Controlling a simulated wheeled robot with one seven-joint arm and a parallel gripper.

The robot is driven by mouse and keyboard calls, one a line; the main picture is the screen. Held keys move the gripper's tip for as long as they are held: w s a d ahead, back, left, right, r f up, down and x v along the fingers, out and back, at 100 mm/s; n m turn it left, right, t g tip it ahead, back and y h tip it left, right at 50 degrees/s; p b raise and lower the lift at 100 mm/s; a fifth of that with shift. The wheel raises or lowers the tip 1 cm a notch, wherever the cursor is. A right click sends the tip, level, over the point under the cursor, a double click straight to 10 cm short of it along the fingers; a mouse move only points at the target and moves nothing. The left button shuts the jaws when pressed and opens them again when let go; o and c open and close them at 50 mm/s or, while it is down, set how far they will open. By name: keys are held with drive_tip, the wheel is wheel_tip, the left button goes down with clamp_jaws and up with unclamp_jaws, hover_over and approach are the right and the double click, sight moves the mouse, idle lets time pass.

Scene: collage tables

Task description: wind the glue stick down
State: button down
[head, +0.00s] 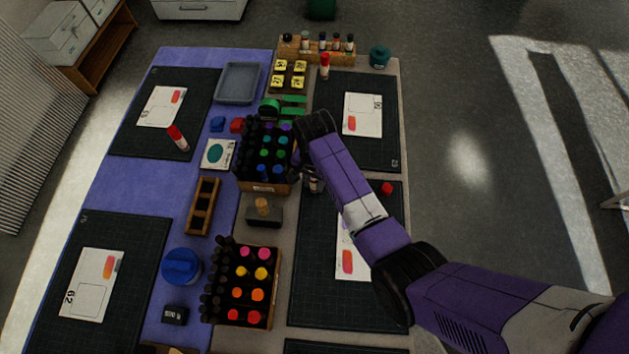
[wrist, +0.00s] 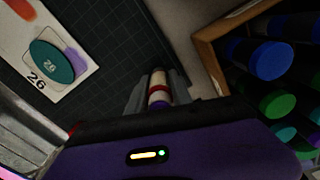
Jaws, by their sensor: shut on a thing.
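My gripper (wrist: 157,102) is shut on a glue stick (wrist: 158,88), with one grey finger on each side of it. The stick shows a pale end and a red band in the wrist view; its lower part is hidden by my gripper's body. In the head view a small part of the glue stick (head: 314,185) shows below my wrist, beside the upper marker crate, and the fingers are mostly hidden. A red cap (head: 387,188) lies apart on the dark cutting mat (head: 310,270) to the right.
The marker crate (wrist: 208,50) is close to my gripper. A second marker crate (head: 262,316) and a stamp (head: 263,207) are nearer. The mat beside my gripper has bare room.

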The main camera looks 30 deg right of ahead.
drive_tip(key=n, duration=0.3)
drive_tip(key=shift+d+f+n, duration=0.1)
drive_tip(key=shift+n, duration=0.3)
drive_tip(key=n, duration=0.3)
drive_tip(key=shift+s+n, duration=0.1)
drive_tip(key=shift+n, duration=0.3)
drive_tip(key=n, duration=1.9)
drive_tip(key=c, duration=1)
unclamp_jaws()
